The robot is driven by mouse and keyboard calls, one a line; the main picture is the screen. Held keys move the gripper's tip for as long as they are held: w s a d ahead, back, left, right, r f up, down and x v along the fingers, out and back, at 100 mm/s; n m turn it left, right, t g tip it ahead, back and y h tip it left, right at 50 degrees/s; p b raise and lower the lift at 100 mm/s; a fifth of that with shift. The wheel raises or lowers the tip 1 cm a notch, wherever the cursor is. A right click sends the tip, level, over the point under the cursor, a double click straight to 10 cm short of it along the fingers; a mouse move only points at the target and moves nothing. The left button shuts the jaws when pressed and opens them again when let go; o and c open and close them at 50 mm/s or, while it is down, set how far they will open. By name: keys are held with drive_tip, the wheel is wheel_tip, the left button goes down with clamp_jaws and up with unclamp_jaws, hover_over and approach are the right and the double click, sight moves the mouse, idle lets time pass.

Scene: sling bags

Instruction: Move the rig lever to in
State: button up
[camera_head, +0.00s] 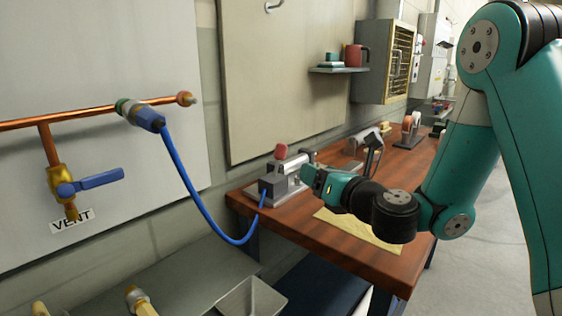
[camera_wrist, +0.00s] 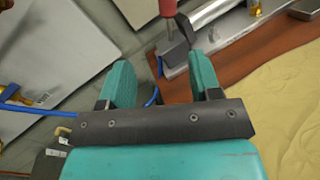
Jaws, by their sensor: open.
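The rig (camera_head: 278,183) is a grey metal block with a cylinder on a base plate, at the near left corner of the wooden bench. Its lever has a red knob (camera_head: 281,150) standing up above the block. In the wrist view the red lever knob (camera_wrist: 168,8) is at the top edge, partly cut off, with the dark block below it. My gripper (camera_head: 308,177) is just right of the rig block. In the wrist view its two teal fingers (camera_wrist: 162,75) are apart with nothing between them, and the lever lies beyond the fingertips. Any in/out marking cannot be read.
A blue hose (camera_head: 190,185) hangs from the copper pipe (camera_head: 75,117) to the rig. A tan cloth (camera_head: 360,232) lies on the bench (camera_head: 300,232). A valve with a blue handle (camera_head: 90,182) is on the left wall, above a VENT label. A shelf with a red mug (camera_head: 356,56) is behind.

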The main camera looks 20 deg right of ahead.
drive_tip(key=m, duration=0.1)
drive_tip(key=p, duration=1.2)
approach(283, 152)
drive_tip(key=w, duration=0.3)
drive_tip(key=shift+h, duration=0.3)
drive_tip(key=p+x, duration=0.2)
drive_tip(key=p, duration=0.2)
drive_tip(key=p+x, duration=0.1)
drive_tip(key=p, duration=0.4)
drive_tip(key=p+x, duration=0.2)
drive_tip(key=p, duration=0.3)
drive_tip(key=shift+w+a+r, duration=0.2)
drive_tip(key=shift+a+r, duration=0.15)
drive_tip(key=shift+a, duration=0.1)
drive_tip(key=shift+w+a+f+p, duration=0.15)
drive_tip(key=shift+w+p, duration=0.1)
drive_tip(key=shift+w, duration=0.05)
drive_tip(key=shift+w+a+f+p, duration=0.1)
drive_tip(key=shift+w+f+p, duration=0.05)
drive_tip(key=shift+w+p, duration=0.15)
drive_tip(key=shift+x, duration=0.85)
drive_tip(key=shift+d+f, duration=0.1)
clamp_jaws()
